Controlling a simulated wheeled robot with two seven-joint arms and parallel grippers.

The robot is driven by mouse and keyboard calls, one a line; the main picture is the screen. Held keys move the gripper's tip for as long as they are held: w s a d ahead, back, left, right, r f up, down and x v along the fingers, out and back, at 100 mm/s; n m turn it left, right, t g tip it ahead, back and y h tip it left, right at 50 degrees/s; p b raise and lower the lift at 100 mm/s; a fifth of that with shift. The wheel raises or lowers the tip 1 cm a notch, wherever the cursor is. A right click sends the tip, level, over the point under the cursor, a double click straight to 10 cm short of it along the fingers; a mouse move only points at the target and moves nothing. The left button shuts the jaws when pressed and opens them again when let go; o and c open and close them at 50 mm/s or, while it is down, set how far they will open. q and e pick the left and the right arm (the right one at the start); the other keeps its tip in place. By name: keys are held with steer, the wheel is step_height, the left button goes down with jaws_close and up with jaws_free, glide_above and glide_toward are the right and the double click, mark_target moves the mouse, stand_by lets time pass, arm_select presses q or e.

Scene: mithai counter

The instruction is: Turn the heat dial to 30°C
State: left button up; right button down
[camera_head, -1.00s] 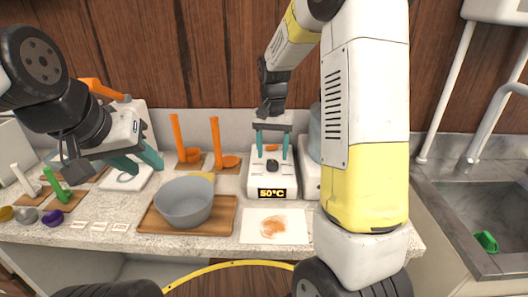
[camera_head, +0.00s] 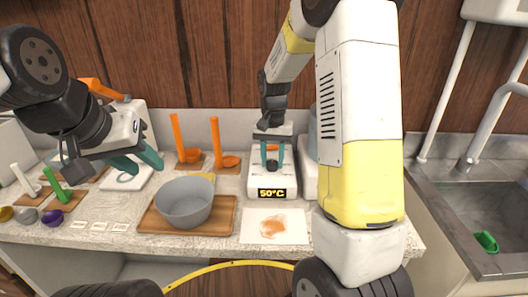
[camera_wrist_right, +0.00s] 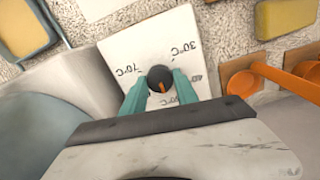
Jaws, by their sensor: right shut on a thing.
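The heat dial (camera_wrist_right: 160,78) is a dark round knob with an orange mark, on the top of a white heater (camera_head: 273,181). The heater's front display (camera_head: 272,193) reads 50°C. In the right wrist view, labels 70°C and 30°C show upside down near the dial, with another label partly cut off by a finger side. The orange mark points toward the bottom of that view. My right gripper (camera_head: 272,163) is over the heater with its teal fingers shut on the dial, one on each side. My left gripper (camera_head: 139,161) is open and empty at the left, above the counter.
A grey bowl (camera_head: 184,203) stands on a wooden board (camera_head: 222,214) left of the heater. Orange ladles (camera_head: 217,140) stand behind it. A stained white sheet (camera_head: 290,227) lies in front of the heater. A sink (camera_head: 480,205) is at the right.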

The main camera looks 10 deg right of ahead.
steer(key=shift+n, duration=0.4)
steer(key=n, duration=0.5)
steer(key=shift+n, duration=0.3)
steer(key=n, duration=1.1)
steer(key=shift+n, duration=0.4)
steer(key=n, duration=0.5)
steer(key=shift+n, duration=0.3)
steer(key=c, duration=0.9)
jaws_free()
steer(key=shift+c, duration=0.2)
